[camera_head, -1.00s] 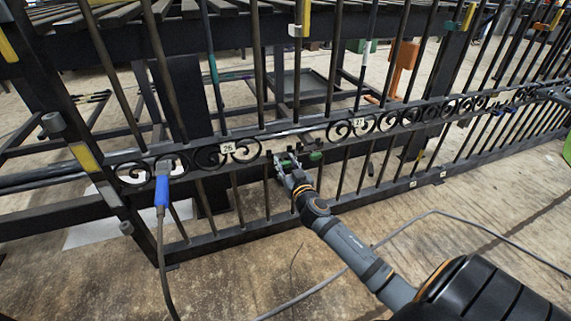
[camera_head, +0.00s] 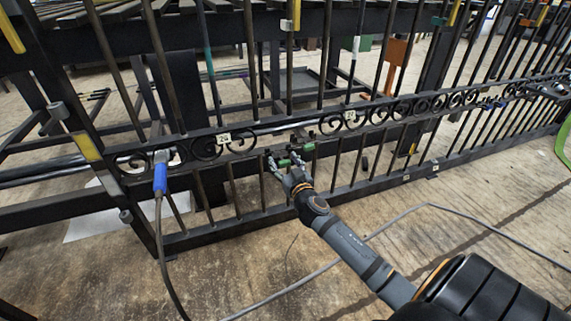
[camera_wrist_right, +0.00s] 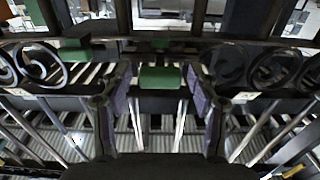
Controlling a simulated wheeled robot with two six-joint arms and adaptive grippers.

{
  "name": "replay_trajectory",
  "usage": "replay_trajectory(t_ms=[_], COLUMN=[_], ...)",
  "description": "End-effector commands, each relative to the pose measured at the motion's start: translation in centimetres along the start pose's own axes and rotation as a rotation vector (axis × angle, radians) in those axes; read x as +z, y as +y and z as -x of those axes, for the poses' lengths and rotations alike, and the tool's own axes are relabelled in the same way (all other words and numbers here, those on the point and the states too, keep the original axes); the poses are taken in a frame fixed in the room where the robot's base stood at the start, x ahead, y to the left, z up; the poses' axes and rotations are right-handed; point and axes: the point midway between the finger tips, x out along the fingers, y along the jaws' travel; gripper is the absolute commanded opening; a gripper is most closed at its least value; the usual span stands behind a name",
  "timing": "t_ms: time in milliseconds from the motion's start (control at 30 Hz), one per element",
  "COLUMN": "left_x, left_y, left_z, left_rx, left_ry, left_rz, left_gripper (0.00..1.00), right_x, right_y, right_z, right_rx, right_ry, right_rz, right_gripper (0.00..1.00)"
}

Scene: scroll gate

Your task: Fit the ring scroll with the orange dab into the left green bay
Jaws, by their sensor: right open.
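My right gripper (camera_head: 280,167) is open in front of the gate's scroll band (camera_head: 415,109). In the right wrist view its two fingers (camera_wrist_right: 160,100) stand either side of a green block (camera_wrist_right: 160,78); I cannot tell whether they touch it. That block also shows in the head view (camera_head: 284,162). Another green piece (camera_head: 308,147) lies just right of it; one green piece (camera_wrist_right: 75,50) shows at upper left in the wrist view. The green pieces lie at a gap in the scroll band. I cannot make out an orange dab or tell which scroll carries it. My left gripper is out of view.
Number plates 26 (camera_head: 223,138) and 27 (camera_head: 350,115) flank the gap. A blue-handled tool (camera_head: 160,178) with a trailing cable hangs at the gate's left end. Upright bars stand above and below the band. The floor (camera_head: 400,250) in front is mostly open.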

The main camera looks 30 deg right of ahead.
Motion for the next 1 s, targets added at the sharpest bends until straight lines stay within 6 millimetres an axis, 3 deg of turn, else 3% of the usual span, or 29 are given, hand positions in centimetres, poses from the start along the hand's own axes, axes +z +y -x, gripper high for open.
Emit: replay_trajectory(t_ms=[167, 400, 533, 700, 1000], left_x=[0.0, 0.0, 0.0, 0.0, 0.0], left_y=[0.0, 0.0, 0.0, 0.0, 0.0], left_z=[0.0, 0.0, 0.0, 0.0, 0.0], left_rx=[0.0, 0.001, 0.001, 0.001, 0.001], left_ry=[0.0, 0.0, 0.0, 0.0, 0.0], left_rz=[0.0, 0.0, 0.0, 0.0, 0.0], left_gripper=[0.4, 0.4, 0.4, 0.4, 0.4], right_x=[0.2, 0.2, 0.1, 0.0, 0.0], right_y=[0.0, 0.0, 0.0, 0.0, 0.0], right_z=[2.4, 8.3, 10.6, 11.9, 12.0], right_rx=[-0.002, -0.003, -0.002, -0.001, 0.0], right_ry=[-0.003, -0.005, -0.004, -0.001, 0.0], right_rz=[0.004, 0.005, 0.003, 0.0, 0.0], right_gripper=[0.6, 0.6, 0.6, 0.6, 0.6])
